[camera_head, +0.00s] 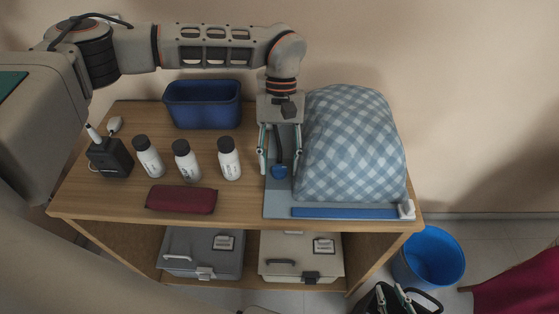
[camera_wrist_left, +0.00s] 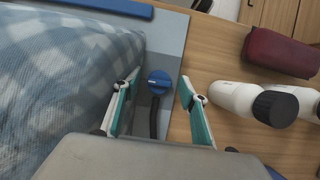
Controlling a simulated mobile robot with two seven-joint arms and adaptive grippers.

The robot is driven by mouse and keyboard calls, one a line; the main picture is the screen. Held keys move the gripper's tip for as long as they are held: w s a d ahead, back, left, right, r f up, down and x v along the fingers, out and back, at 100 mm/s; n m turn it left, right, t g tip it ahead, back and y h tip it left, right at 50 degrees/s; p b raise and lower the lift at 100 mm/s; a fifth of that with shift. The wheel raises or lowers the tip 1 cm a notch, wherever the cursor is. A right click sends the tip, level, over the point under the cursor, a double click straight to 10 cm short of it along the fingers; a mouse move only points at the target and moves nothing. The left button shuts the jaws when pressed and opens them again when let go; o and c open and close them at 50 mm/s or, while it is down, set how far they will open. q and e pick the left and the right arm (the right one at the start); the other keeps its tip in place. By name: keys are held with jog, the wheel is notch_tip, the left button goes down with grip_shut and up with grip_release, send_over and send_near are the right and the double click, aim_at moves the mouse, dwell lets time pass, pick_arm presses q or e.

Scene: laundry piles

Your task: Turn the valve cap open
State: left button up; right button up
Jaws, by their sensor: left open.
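The blue valve cap (camera_head: 279,171) sits at the end of a dark tube on the grey-blue mat, beside the checkered bag. It also shows in the left wrist view (camera_wrist_left: 158,82). My left gripper (camera_head: 279,168) points down over it, open, one finger on each side of the cap. In the left wrist view the fingertips (camera_wrist_left: 158,84) stand apart from the cap, with visible gaps on both sides. My right gripper (camera_head: 393,292) is low at the bottom edge, off the table, with its fingertips apart and nothing seen between them.
The blue-white checkered bag (camera_head: 350,145) bulges close to the left gripper. Several white bottles (camera_head: 186,160), a maroon case (camera_head: 181,199), a dark charger box (camera_head: 109,158) and a blue bin (camera_head: 204,105) stand to the left. A blue bucket (camera_head: 430,257) is on the floor.

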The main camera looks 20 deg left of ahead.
pick_arm(q)
jog(key=v, duration=1.2)
